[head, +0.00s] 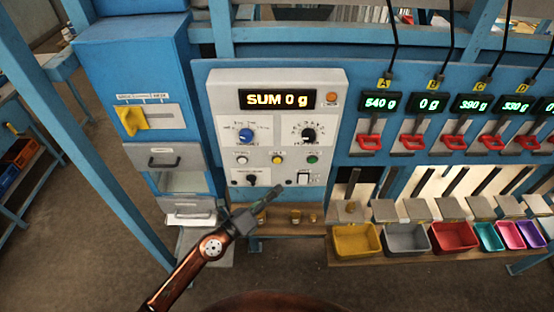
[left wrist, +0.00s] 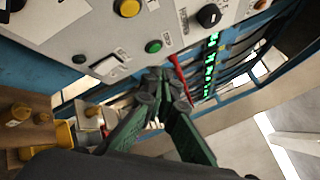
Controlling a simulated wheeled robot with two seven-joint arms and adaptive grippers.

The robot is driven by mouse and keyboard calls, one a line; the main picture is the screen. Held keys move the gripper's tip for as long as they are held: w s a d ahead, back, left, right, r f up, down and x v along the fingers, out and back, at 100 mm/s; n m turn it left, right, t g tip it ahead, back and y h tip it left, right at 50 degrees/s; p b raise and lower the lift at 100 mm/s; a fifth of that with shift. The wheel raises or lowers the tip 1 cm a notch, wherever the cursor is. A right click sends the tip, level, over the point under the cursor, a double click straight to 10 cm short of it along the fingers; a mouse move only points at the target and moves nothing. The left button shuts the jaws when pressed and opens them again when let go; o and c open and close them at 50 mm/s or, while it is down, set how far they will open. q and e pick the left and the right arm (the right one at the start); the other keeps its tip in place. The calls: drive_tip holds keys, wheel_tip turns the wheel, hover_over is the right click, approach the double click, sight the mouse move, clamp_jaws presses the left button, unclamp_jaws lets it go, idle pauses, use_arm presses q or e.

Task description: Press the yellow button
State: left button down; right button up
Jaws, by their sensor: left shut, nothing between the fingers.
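The yellow button (head: 277,160) sits in the middle row of the grey control panel (head: 290,82), between a white button (head: 241,160) and a green button (head: 312,159). In the left wrist view the yellow button (left wrist: 127,7) shows at the top edge, with the green button (left wrist: 153,46) below it. My left gripper (head: 276,190) is shut and empty. In the head view its tips appear just below the yellow button; the gap to the panel is hard to judge. In the left wrist view the closed fingers (left wrist: 162,82) are apart from the yellow button. My right gripper is not in view.
The panel also has a blue knob (head: 246,136), black knobs, a white rocker switch (head: 304,178) and a display reading SUM 0 g (head: 280,99). A cabinet with a yellow handle (head: 131,121) stands left. Coloured bins (head: 357,240) and red levers (head: 369,142) line the right.

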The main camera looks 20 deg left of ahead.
sight(277, 160)
use_arm(q)
drive_tip(key=shift+w, duration=0.15)
drive_tip(key=w+a+b, duration=0.2)
drive_tip(key=w+b, duration=0.1)
drive_tip(key=w, duration=0.5)
drive_tip(key=shift+w+a, duration=0.15)
drive_tip(key=shift+a, duration=0.1)
idle(1.5)
drive_tip(key=shift+w+a, duration=0.1)
drive_tip(key=shift+w, duration=0.3)
drive_tip(key=shift+w+a, duration=0.15)
drive_tip(key=shift+w, duration=0.25)
idle(0.6)
idle(0.3)
drive_tip(key=shift+s+d+p, duration=0.25)
drive_tip(key=shift+s+p, duration=0.1)
drive_tip(key=shift+s, duration=0.5)
